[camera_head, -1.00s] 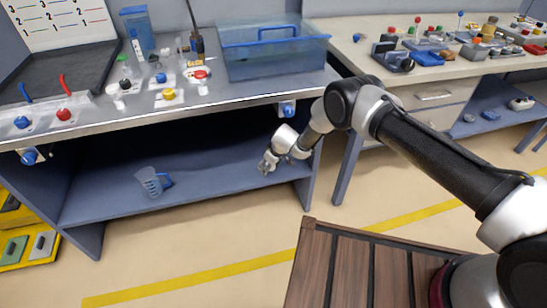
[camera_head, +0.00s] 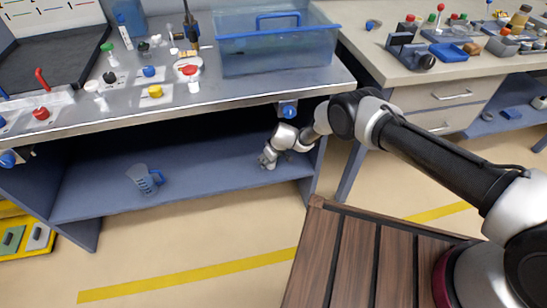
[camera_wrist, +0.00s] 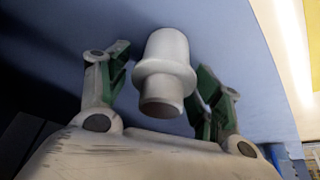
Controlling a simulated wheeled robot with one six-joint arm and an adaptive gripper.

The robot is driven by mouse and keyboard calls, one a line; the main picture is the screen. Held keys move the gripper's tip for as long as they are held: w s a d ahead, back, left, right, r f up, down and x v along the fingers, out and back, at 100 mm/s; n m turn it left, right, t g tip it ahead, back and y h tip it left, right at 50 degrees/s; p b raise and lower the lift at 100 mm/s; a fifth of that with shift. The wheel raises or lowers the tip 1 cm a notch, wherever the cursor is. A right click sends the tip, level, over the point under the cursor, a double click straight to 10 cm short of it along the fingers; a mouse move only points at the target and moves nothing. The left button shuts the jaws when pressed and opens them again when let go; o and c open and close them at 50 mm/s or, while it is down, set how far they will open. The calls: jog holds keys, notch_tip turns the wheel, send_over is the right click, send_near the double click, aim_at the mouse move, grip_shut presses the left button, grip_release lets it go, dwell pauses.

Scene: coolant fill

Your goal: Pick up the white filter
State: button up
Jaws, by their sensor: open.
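The white filter (camera_wrist: 166,62), a capped cylinder with a wide flange and a narrower end, shows in the wrist view against the blue-grey shelf surface. My gripper (camera_wrist: 164,80) is open, with one green-padded finger on each side of the filter; small gaps seem to remain, and contact is unclear. In the head view my gripper (camera_head: 268,158) is low under the workbench, over the right part of the lower shelf (camera_head: 215,168). I cannot make out the filter there; it is too small or hidden by the gripper.
A clear measuring jug with a blue handle (camera_head: 144,180) stands left on the same shelf. The bench top (camera_head: 215,95) is above my gripper, with a blue tank (camera_head: 275,55) on it. The shelf's right side panel (camera_head: 320,165) is close by. The shelf between jug and gripper is clear.

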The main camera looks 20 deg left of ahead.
jog(key=shift+a+f, duration=0.1)
jog(key=shift+f, duration=0.25)
jog(key=c, duration=1)
jog(key=shift+w+r, duration=0.1)
jog(key=shift+r, duration=0.1)
